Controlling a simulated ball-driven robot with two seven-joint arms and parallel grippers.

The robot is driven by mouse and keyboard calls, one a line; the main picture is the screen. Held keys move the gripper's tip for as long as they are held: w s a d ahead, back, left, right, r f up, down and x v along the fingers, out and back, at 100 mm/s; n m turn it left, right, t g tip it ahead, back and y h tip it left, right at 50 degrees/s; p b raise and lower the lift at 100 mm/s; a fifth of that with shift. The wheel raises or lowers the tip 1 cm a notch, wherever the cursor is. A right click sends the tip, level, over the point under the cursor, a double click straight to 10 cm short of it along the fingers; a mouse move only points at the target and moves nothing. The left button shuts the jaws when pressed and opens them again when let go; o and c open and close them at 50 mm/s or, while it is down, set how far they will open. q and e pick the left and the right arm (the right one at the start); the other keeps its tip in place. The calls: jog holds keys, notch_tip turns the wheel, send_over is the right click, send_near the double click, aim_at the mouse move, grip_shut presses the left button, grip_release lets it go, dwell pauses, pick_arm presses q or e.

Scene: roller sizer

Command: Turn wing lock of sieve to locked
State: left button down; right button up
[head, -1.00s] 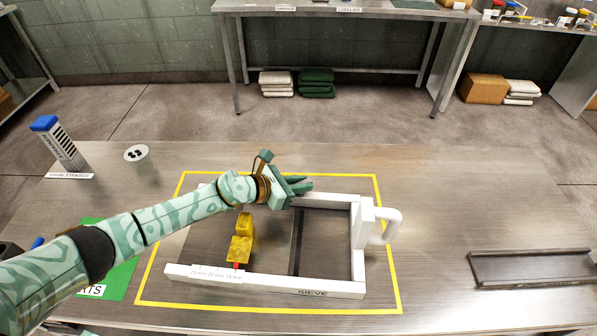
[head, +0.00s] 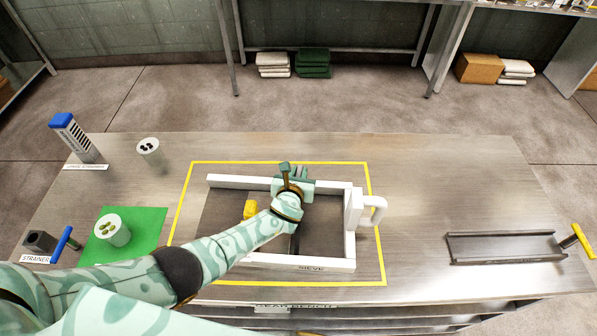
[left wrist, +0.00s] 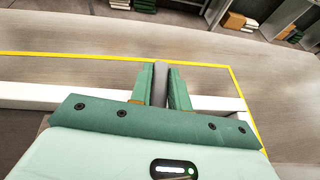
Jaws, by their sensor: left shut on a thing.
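The sieve (head: 325,264) is a white rectangular frame lying on the bench inside a yellow outline, with a white handle (head: 377,210) at its right. My left gripper (head: 300,172) is over the middle of the sieve's far rail. In the left wrist view its fingers (left wrist: 160,88) are shut on an upright grey piece (left wrist: 160,80), which looks like the wing lock. The gripper hides most of this piece in the head view, and I cannot read its lock position. A yellow block (head: 249,209) shows inside the frame, partly behind my forearm. My right gripper is not in view.
White cups (head: 112,231) stand on and behind a green mat (head: 152,218) at the left. A blue-topped strainer (head: 75,138) stands at the back left. A dark tray (head: 500,247) lies at the right. The bench between the sieve and the tray is clear.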

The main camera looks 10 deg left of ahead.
pick_arm(q)
jog(key=shift+n+y, duration=0.5)
jog(key=shift+y, duration=0.1)
jog(key=c, duration=1.3)
grip_release()
jog(key=p+v, duration=0.2)
jog(key=v, duration=0.3)
jog(key=p+v, duration=0.2)
jog(key=v, duration=0.4)
jog(key=p+v, duration=0.2)
jog(key=v, duration=0.3)
jog(key=shift+s+d, duration=0.1)
jog(key=shift+d, duration=0.2)
